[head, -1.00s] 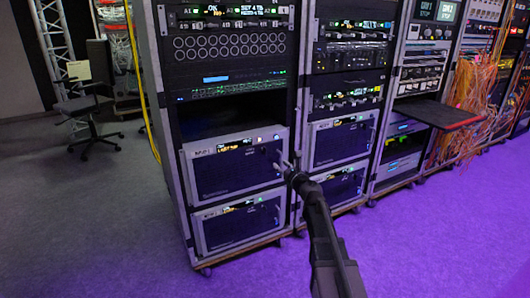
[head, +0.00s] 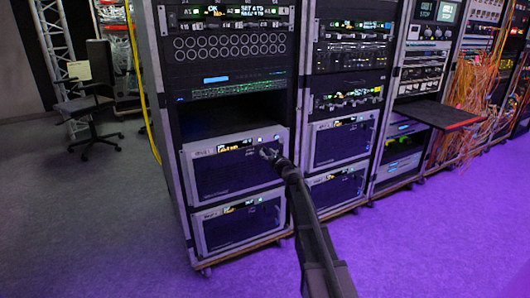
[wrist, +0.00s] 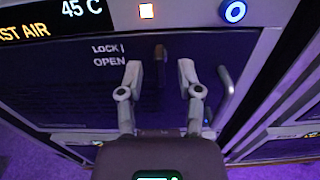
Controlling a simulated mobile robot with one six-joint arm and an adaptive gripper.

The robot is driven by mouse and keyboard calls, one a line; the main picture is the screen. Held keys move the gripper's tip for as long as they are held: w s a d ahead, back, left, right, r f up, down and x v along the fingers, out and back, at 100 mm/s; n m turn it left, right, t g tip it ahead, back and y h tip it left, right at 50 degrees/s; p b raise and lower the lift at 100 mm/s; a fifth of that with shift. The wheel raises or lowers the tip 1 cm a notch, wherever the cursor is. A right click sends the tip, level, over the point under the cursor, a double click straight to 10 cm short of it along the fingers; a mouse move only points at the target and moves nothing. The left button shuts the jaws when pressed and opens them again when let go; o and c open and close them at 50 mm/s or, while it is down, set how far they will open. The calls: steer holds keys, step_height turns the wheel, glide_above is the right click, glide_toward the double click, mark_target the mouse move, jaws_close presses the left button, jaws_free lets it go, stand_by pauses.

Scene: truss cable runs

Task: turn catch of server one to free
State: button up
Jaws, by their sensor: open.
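The upper silver-framed server (head: 225,172) in the left rack is in front of my arm; its small label is too blurred to read surely. In the wrist view its dark front (wrist: 60,85) carries the words LOCK and OPEN, one above the other. Right of them is a small brownish catch (wrist: 158,53), which looks upright in the picture. My gripper (wrist: 160,76) is open, with one finger on each side just below the catch and apart from it. In the head view my gripper (head: 267,153) is at the server's upper right, and the catch cannot be made out.
A grey handle (wrist: 227,88) stands close to the right finger. Above are a lit display (wrist: 50,22), an orange-lit button (wrist: 146,11) and a blue-ringed button (wrist: 234,11). A second server (head: 238,225) sits below. A dark shelf (head: 437,115) juts out at the right.

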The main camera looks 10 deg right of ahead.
steer(key=shift+x, duration=1.1)
jaws_close()
